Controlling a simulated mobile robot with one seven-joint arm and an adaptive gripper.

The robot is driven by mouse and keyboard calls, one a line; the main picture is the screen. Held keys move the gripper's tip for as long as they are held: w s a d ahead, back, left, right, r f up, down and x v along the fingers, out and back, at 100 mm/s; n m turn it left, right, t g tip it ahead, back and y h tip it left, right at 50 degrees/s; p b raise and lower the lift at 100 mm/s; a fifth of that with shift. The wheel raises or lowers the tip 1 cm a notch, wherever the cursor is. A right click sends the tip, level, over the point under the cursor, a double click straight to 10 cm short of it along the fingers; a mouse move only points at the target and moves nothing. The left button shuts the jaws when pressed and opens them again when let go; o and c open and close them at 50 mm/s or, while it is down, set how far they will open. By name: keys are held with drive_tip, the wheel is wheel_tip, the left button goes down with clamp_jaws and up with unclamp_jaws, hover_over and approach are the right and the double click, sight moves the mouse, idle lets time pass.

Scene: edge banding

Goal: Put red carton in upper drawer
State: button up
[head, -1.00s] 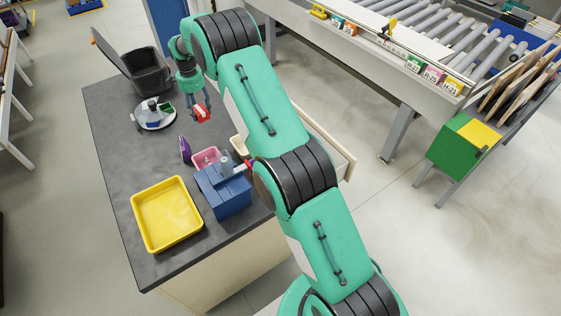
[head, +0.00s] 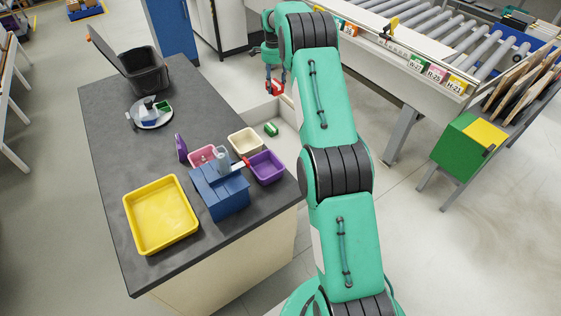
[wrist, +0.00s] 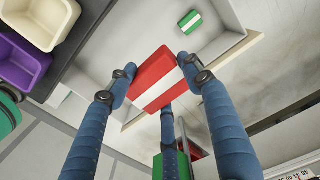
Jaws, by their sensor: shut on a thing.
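The red carton (head: 278,87) has a white stripe and shows large in the wrist view (wrist: 157,80). My gripper (head: 275,82) is shut on it, with blue fingers on either side. In the wrist view my gripper (wrist: 158,82) holds it tilted. An open pale drawer (head: 286,134) juts from the right side of the counter; its inside shows in the wrist view (wrist: 140,30). A green carton with a white stripe (head: 271,129) lies in it. The red carton is held high near the drawer's far wall; its exact height is unclear. My arm hides the drawer's right part.
The dark counter (head: 110,150) holds a black bin (head: 147,80), a round stand (head: 150,115), a yellow tray (head: 160,215), a blue block (head: 220,192), and pink, cream and purple tubs (head: 266,167). A roller conveyor (head: 455,50) stands at the right.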

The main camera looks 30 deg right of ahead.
drive_tip(key=shift+s+d, duration=0.3)
drive_tip(key=shift+d, duration=0.6)
wheel_tip(320, 180, down, 27)
drive_tip(key=shift+a, duration=0.15)
drive_tip(key=b, duration=0.1)
hover_over(278, 146)
drive_tip(key=shift+f, duration=3.05)
drive_tip(key=shift+f, duration=0.1)
drive_tip(key=shift+f+b, duration=0.55)
drive_tip(key=shift+f, duration=1.25)
drive_tip(key=shift+f, duration=0.1)
